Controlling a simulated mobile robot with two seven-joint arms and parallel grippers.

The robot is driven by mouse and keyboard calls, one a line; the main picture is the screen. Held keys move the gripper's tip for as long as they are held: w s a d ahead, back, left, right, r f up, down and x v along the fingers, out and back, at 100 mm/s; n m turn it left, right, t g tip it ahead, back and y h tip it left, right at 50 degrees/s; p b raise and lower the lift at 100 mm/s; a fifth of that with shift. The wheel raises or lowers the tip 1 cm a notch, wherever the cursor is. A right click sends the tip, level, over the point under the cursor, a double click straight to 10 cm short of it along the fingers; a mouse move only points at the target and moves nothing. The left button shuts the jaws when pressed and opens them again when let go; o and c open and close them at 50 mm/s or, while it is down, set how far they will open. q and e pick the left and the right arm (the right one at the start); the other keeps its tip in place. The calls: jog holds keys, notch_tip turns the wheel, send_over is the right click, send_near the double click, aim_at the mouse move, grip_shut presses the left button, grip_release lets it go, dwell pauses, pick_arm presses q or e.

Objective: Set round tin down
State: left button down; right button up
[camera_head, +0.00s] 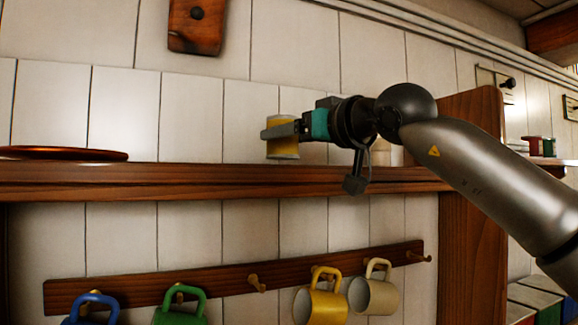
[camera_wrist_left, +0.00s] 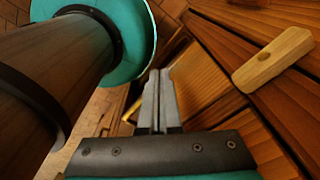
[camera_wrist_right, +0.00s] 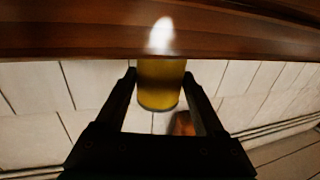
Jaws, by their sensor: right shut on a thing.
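The round tin (camera_head: 283,150) is yellow with a pale lower rim. It is upright between the fingers of my right gripper (camera_head: 281,131), just above the wooden shelf (camera_head: 220,176). I cannot tell whether its base touches the shelf. In the right wrist view the tin (camera_wrist_right: 160,92) sits between the two fingers of my right gripper (camera_wrist_right: 160,76), with the shelf edge (camera_wrist_right: 80,40) beyond. My left gripper (camera_wrist_left: 159,75) shows only in the left wrist view, its fingers together and empty, near wooden furniture.
A reddish plate (camera_head: 65,153) lies on the shelf at left. A pale object (camera_head: 396,155) stands partly hidden behind my right wrist. Below, mugs, including a yellow mug (camera_head: 320,304), hang from a peg rail (camera_head: 225,281). The shelf between plate and tin is clear.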

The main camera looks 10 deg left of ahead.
aim_at(293, 158)
jog(key=shift+f+b, duration=0.3)
jog(key=shift+f, duration=1.6)
jog(key=o, duration=1.6)
jog(key=shift+f, duration=0.15)
jog(key=shift+r, duration=0.2)
jog(key=shift+s+d+f, duration=0.1)
jog(key=shift+s+d, duration=0.15)
jog(key=shift+d, duration=0.1)
jog(key=b+v, duration=0.3)
jog(key=v, duration=0.8)
jog(key=shift+s, duration=0.1)
